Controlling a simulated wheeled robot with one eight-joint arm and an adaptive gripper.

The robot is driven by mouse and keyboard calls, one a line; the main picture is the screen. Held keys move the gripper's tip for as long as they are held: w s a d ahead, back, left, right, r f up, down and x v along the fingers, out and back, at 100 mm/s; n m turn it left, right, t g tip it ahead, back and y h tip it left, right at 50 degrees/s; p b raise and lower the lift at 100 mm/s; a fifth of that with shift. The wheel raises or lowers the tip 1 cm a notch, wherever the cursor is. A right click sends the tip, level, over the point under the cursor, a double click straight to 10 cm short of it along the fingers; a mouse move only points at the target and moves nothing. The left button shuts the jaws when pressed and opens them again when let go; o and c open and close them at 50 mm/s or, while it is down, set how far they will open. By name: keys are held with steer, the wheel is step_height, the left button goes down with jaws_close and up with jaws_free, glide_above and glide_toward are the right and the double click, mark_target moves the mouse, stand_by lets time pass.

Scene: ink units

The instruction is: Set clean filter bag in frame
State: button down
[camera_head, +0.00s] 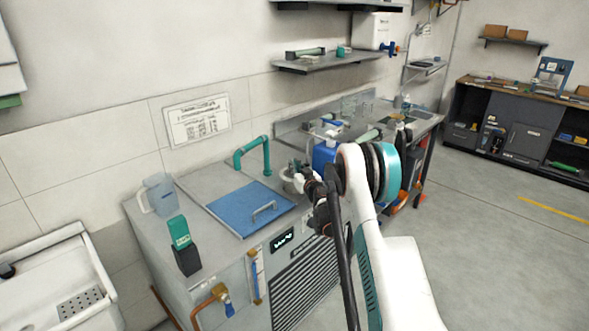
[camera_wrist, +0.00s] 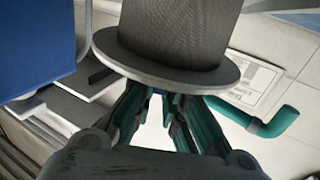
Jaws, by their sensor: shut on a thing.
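My gripper (camera_wrist: 168,108) is shut on the filter bag (camera_wrist: 185,35), a grey finely woven cylinder with a flat pale rim. The teal fingers meet at the rim, and the bag's other end runs out of the wrist view. In the head view my gripper (camera_head: 303,180) is over the right end of the steel unit, between the blue lid and a blue container. A small grey round shape there is partly hidden by my wrist, and I cannot tell whether it is the bag. I cannot make out the frame with certainty in either view.
The steel unit has a blue lid (camera_head: 250,207) with a handle, a teal pipe (camera_head: 252,150), a clear jug (camera_head: 160,194) and a dark green-topped block (camera_head: 182,247). A blue container (camera_head: 324,154) stands close to my wrist. A wall shelf (camera_head: 330,62) hangs above.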

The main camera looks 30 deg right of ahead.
steer(key=shift+f+b, duration=0.45)
steer(key=shift+f, duration=0.1)
steer(key=shift+s, duration=0.1)
steer(key=c, duration=1.7)
jaws_free()
steer(key=shift+f, duration=0.1)
steer(key=shift+o, duration=0.2)
